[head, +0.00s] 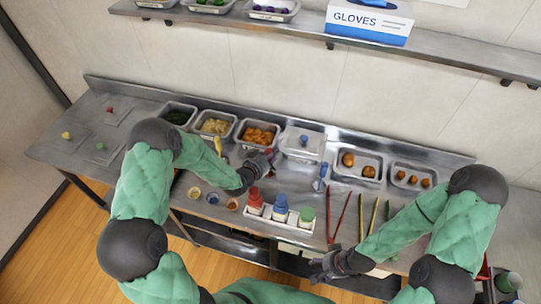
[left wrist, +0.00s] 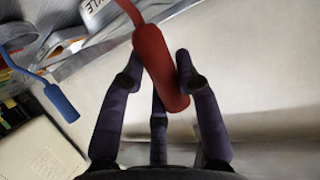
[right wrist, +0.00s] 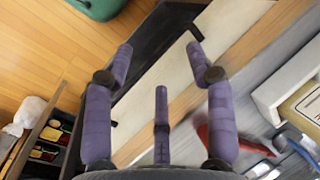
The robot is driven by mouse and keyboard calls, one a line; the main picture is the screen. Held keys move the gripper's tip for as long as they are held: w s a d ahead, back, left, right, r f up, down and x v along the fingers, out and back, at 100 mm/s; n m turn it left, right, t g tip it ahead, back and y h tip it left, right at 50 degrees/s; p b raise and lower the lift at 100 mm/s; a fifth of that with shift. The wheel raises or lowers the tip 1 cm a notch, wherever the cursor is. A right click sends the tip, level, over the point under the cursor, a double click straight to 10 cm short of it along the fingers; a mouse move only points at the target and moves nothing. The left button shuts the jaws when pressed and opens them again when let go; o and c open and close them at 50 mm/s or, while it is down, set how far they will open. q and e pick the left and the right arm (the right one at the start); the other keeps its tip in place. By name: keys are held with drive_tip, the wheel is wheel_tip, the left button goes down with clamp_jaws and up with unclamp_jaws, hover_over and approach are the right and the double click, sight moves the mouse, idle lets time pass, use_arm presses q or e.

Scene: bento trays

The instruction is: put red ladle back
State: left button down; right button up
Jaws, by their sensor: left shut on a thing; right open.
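The red ladle's handle (left wrist: 158,70) is between the fingers of my left gripper (left wrist: 159,56) in the left wrist view, and the gripper is shut on it. In the head view my left gripper (head: 266,163) is over the counter, in front of the orange-food pan, with a bit of red at its fingers. The ladle's bowl is not clear in any view. My right gripper (head: 322,268) is open and empty at the counter's front edge. It also shows open in the right wrist view (right wrist: 160,50).
Food pans stand along the back: dark green (head: 177,115), pale (head: 215,125) and orange (head: 258,135). A lidded steel container (head: 302,144) stands right of them. A blue ladle (head: 320,178) and a rack of red, blue and green bottles (head: 280,214) are nearby.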

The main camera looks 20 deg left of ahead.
use_arm(q)
drive_tip(key=shift+f, duration=0.1)
drive_tip(key=c, duration=0.9)
unclamp_jaws()
drive_tip(key=shift+s+r, duration=0.15)
drive_tip(key=shift+r, duration=0.1)
drive_tip(key=v, duration=0.7)
drive_tip(key=shift+s, duration=0.15)
